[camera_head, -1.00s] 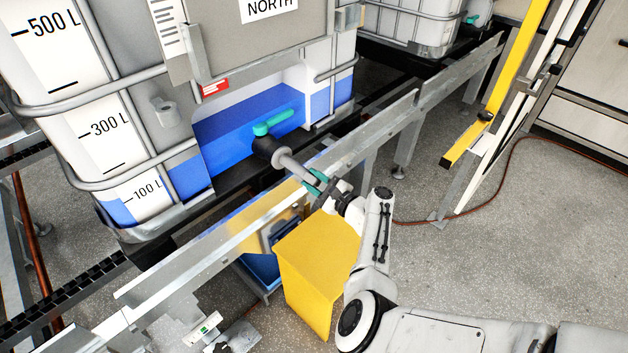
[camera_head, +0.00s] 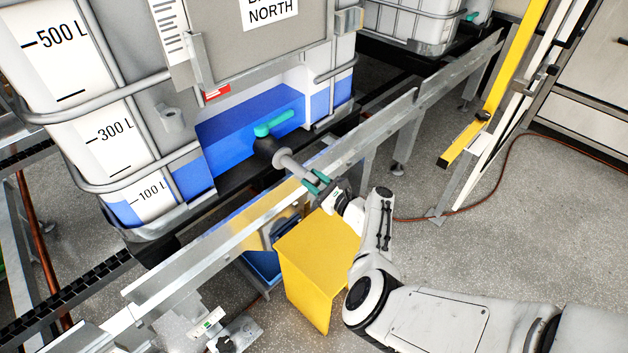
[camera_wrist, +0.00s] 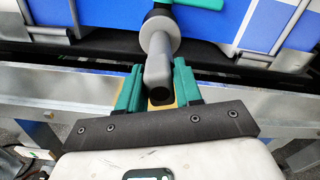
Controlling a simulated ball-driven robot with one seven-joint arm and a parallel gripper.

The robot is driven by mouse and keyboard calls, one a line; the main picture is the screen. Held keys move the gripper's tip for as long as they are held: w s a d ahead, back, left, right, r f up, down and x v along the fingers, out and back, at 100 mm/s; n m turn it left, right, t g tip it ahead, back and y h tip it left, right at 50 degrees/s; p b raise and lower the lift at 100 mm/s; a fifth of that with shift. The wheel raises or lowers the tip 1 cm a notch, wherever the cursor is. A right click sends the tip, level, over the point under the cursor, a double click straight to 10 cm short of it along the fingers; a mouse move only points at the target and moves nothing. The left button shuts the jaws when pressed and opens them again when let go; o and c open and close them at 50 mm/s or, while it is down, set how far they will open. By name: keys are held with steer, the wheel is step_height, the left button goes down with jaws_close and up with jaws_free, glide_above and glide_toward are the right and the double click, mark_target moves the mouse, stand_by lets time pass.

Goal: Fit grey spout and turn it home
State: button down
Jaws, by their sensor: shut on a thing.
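The grey spout (camera_head: 294,167) sits against the black outlet valve (camera_head: 264,147) of the large caged tank, its flanged end at the valve and its tube pointing down toward me. A teal handle (camera_head: 274,123) lies on top of the valve. My gripper (camera_head: 317,182) is shut on the spout near its free end. In the wrist view the spout (camera_wrist: 159,62) runs between the two green fingers of my gripper (camera_wrist: 159,88), its dark open mouth facing the camera. I cannot tell whether the spout is locked on the valve.
A galvanised rail (camera_head: 225,235) runs in front of the tank, below the spout. A yellow box-like stand (camera_head: 318,262) is under my wrist, with a blue bin (camera_head: 262,266) beside it. A yellow post (camera_head: 505,75) and an orange hose (camera_head: 540,138) are to the right, where floor is clear.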

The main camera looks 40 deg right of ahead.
steer(key=shift+r, duration=0.1)
steer(key=shift+m+p, duration=0.4)
steer(key=shift+m, duration=0.1)
steer(key=m+p, duration=0.1)
steer(key=m, duration=0.2)
steer(key=shift+c, duration=0.6)
jaws_free()
steer(key=shift+s, duration=0.1)
steer(key=shift+s+d+p, duration=0.15)
steer(key=shift+s+p, duration=2.1)
steer(key=shift+s, duration=1.15)
